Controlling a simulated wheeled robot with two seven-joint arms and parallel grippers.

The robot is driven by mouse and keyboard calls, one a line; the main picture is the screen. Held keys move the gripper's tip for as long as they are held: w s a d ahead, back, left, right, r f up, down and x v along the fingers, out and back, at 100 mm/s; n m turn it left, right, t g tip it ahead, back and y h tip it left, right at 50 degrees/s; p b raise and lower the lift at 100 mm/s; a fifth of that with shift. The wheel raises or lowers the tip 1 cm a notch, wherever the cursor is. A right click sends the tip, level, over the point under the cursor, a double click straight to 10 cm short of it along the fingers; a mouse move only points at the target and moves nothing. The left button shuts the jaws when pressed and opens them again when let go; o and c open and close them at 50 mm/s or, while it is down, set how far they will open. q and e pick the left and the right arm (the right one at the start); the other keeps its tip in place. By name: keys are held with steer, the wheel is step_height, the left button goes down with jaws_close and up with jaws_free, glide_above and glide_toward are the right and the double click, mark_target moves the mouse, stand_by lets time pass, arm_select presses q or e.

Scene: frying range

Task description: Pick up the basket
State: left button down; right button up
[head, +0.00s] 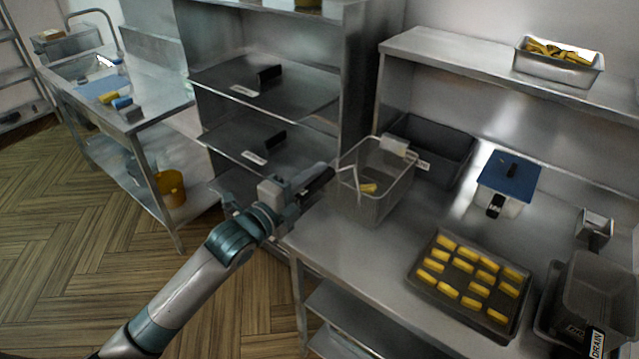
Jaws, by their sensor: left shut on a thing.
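A wire-mesh basket (388,192) stands at the left end of the steel counter, upright as far as I can see. A yellow piece (368,187) shows inside it. My left gripper (318,184) is at the basket's left side, shut on its dark handle. The fingers hide part of the handle. I cannot tell whether the basket's bottom touches the counter. My right gripper is not in view.
A tray of yellow pieces (425,283) lies on the counter (345,238). A dark mesh basket (597,290) stands at the right. A dark bin (440,145) and blue-lidded box (510,172) are behind. A rack (265,100) stands at the left.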

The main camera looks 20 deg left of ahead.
arm_select(q)
steer(key=shift+r, duration=0.45)
steer(key=shift+r+b, duration=0.5)
steer(key=shift+r, duration=0.35)
steer(key=s+d+r+b, duration=0.2)
steer(key=s+d+r, duration=0.3)
steer(key=d, duration=0.5)
step_height(320, 180, up, 2)
steer(key=shift+d+r+b, duration=0.1)
steer(key=shift+d+b, duration=0.15)
steer(key=shift+b, duration=0.15)
